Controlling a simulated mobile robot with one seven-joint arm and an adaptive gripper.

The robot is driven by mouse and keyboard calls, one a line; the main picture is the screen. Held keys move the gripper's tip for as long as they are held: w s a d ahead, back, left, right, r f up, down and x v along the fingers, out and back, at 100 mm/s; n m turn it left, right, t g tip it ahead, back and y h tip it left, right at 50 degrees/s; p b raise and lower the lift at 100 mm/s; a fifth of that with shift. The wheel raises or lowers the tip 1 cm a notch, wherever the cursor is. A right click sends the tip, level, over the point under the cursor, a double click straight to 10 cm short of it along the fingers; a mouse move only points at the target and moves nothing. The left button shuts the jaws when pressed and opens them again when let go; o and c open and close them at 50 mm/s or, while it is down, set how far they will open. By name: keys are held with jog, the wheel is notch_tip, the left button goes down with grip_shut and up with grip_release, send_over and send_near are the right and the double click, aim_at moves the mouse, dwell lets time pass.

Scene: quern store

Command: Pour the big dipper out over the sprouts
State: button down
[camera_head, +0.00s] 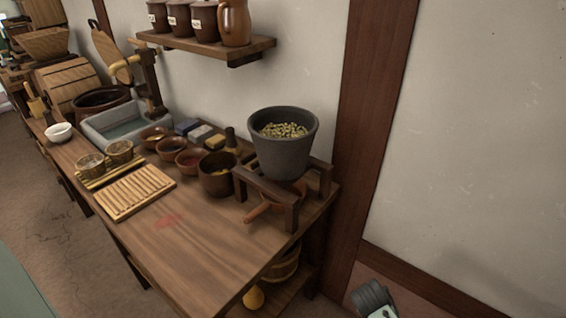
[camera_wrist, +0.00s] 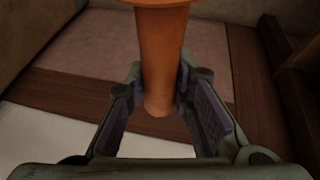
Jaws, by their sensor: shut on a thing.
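The sprouts (camera_head: 284,130) are a yellow-green heap inside a dark grey pot (camera_head: 283,158), which stands upright on a wooden stand at the table's right end. My gripper (camera_wrist: 155,92) is shut on an orange-brown tapering handle (camera_wrist: 160,50) in the wrist view, which I take to be the big dipper. The handle widens at the top edge of that view; its bowl and anything in it are out of view.
An orange-brown handled vessel (camera_head: 262,211) sits under the stand. Several bowls, a slatted board (camera_head: 134,191) and a grey basin (camera_head: 112,127) fill the table's left and back. The table's front is clear. A shelf (camera_head: 208,46) with jars hangs above.

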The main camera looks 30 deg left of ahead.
jog(key=shift+w+d+r, duration=0.1)
jog(key=shift+d+r, duration=0.2)
jog(key=shift+r, duration=0.05)
dwell(0.6)
